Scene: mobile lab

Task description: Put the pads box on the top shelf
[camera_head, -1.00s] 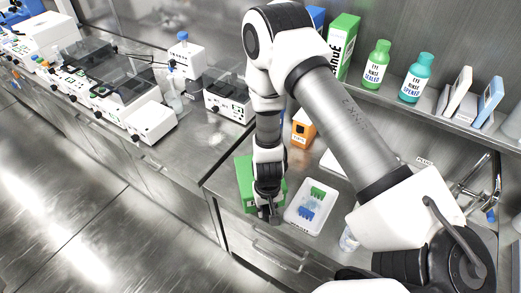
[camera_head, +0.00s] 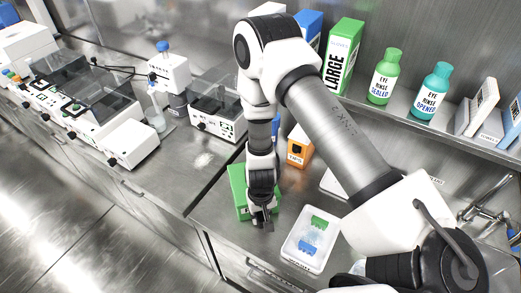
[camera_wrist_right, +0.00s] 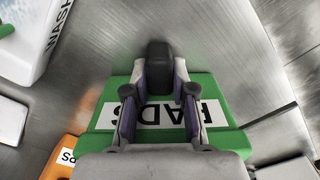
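The pads box (camera_head: 238,184) is a green box with a white label, lying on the steel counter. In the right wrist view the pads box (camera_wrist_right: 225,112) shows its "PADS" label upside down. My right gripper (camera_head: 262,221) points down at the box and hides part of it. In the wrist view its two fingers (camera_wrist_right: 159,92) stand apart in front of the label, with nothing seen clamped between them; contact is unclear. A shelf (camera_head: 395,112) runs along the back wall; whether another is above it cannot be seen. My left gripper is not in view.
The shelf holds a green "LARGE" box (camera_head: 344,58), eye rinse bottles (camera_head: 384,78) and small boxes at right. An orange tips box (camera_head: 299,148) and a white tray (camera_head: 309,240) are near the pads box. A sink tap (camera_head: 487,212) is at right.

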